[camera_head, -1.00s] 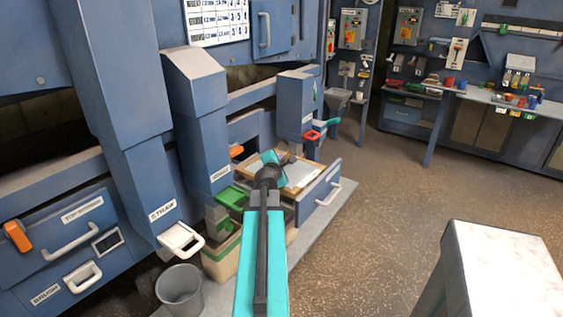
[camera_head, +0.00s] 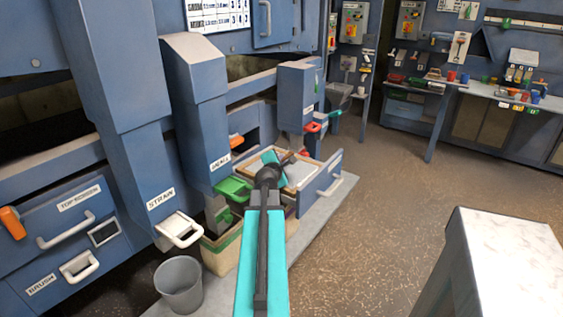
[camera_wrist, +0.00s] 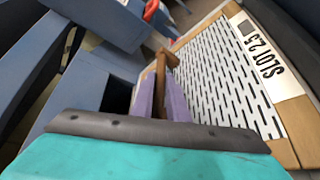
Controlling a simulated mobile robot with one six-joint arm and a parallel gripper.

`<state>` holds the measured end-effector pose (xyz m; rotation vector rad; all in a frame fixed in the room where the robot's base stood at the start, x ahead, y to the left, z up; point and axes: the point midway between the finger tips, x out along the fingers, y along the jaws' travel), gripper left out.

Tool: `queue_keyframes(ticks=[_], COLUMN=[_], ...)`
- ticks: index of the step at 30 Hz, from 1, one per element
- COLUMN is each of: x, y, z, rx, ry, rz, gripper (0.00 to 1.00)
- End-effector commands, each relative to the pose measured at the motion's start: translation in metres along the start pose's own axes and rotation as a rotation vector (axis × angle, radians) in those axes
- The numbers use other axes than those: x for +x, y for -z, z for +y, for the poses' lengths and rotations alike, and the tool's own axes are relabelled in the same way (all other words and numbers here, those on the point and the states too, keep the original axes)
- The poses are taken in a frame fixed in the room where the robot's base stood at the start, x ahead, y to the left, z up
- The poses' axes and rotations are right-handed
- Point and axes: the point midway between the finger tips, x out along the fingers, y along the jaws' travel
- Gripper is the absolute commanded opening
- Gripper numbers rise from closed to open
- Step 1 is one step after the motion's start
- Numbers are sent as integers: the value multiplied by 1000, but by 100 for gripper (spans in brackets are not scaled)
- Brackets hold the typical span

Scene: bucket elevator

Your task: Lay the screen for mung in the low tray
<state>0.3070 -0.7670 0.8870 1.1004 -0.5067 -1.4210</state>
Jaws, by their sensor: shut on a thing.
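A slotted white screen (camera_wrist: 225,75) with a wooden frame fills the right of the wrist view, labelled "SLOT 2.5". My gripper (camera_wrist: 162,85) has its purple fingers shut on the frame's near edge. In the head view my gripper (camera_head: 288,158) holds the screen (camera_head: 300,172) over the open low tray (camera_head: 322,186), which is drawn out of the machine with its handle facing right. The screen looks roughly level, at about the tray's rim. My arm hides part of it, and I cannot tell whether it touches the tray floor.
A green-handled part (camera_head: 233,189) sits just left of my gripper, above a pale bin (camera_head: 222,252). A grey bucket (camera_head: 179,285) stands on the floor. A blue chute (camera_head: 297,95) hangs behind the tray. A marble-topped table (camera_head: 505,260) is at right; the floor between is clear.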

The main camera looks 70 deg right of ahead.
Motion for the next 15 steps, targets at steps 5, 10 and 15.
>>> queue_keyframes(ticks=[5,10,15], x=[0,0,0], y=[-1,-1,0], z=[1,1,-1], rx=[0,0,0], ry=[-3,-2,3], rz=[-1,-1,-1], gripper=[17,35,35])
